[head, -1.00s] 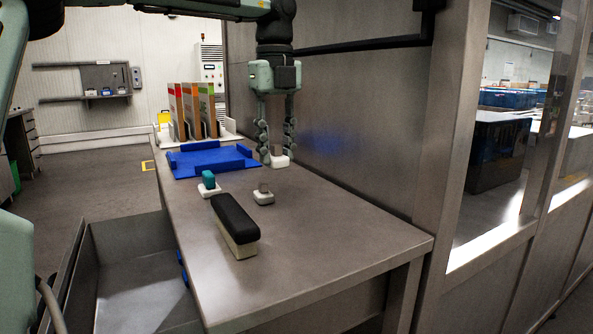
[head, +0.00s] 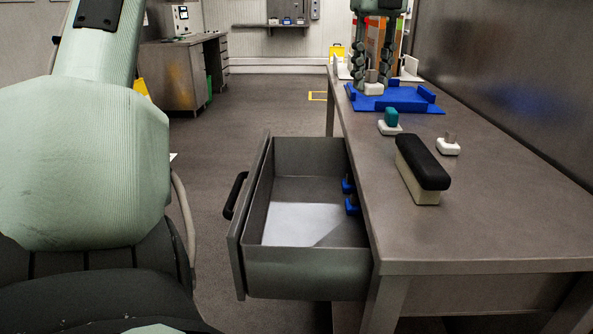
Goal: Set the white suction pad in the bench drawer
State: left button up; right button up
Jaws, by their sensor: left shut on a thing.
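My left gripper (head: 374,72) hangs at the top of the head view, shut on the white suction pad (head: 374,89), which has a white base and a short grey stem. The pad shows in front of the blue tray (head: 402,103); I cannot tell its exact height. The bench drawer (head: 310,262) is pulled out on the left side of the bench. Its grey floor is largely bare, with small blue pieces (head: 351,205) by its right inner side. My right gripper is not in view.
On the steel bench (head: 480,225) stand a teal-topped white pad (head: 390,127), a grey-stemmed pale pad (head: 448,147) and a black-topped cream block (head: 421,168). Upright coloured boards (head: 377,38) stand at the back. A steel wall (head: 490,80) borders the right. Floor left of the drawer is clear.

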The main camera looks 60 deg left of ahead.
aim_at(321, 235)
jog(key=k+l+u, duration=0.15)
jog(key=u, duration=0.2)
jog(key=k+l+u, duration=0.15)
jog(key=l+u, duration=0.2)
jog(key=k+l, duration=0.25)
